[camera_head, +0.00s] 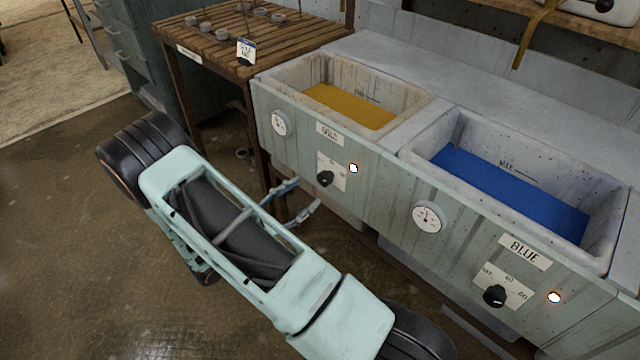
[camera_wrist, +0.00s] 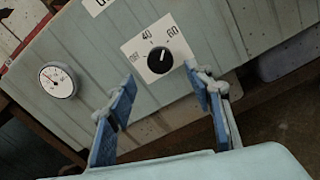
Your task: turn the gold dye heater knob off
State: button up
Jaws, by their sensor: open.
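The gold dye heater knob (camera_head: 325,178) is black and sits on a white dial plate below the GOLD label (camera_head: 329,133). In the wrist view the knob (camera_wrist: 160,60) has a white mark that points roughly toward 60, away from OFF. A lamp (camera_head: 353,168) beside the dial glows white. My gripper (camera_head: 298,202) is open and empty, a little below and left of the knob in the head view. In the wrist view its blue-padded fingers (camera_wrist: 164,88) are spread on either side below the knob, apart from it.
The gold vat (camera_head: 290,77) and the blue vat (camera_head: 610,203) stand side by side. The blue heater knob (camera_head: 495,296) and its lit lamp (camera_head: 554,297) are at right. A gauge (camera_head: 281,123) is left of the gold dial. A slatted wooden table (camera_head: 225,42) stands at left.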

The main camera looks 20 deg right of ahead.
aim_at(321, 181)
jog(key=b+x, duration=0.1)
jog(key=x, duration=0.6)
jog(key=shift+s, duration=0.1)
jog(key=shift+a, duration=0.1)
jog(key=c, duration=1.2)
jog(key=shift+o, duration=0.2)
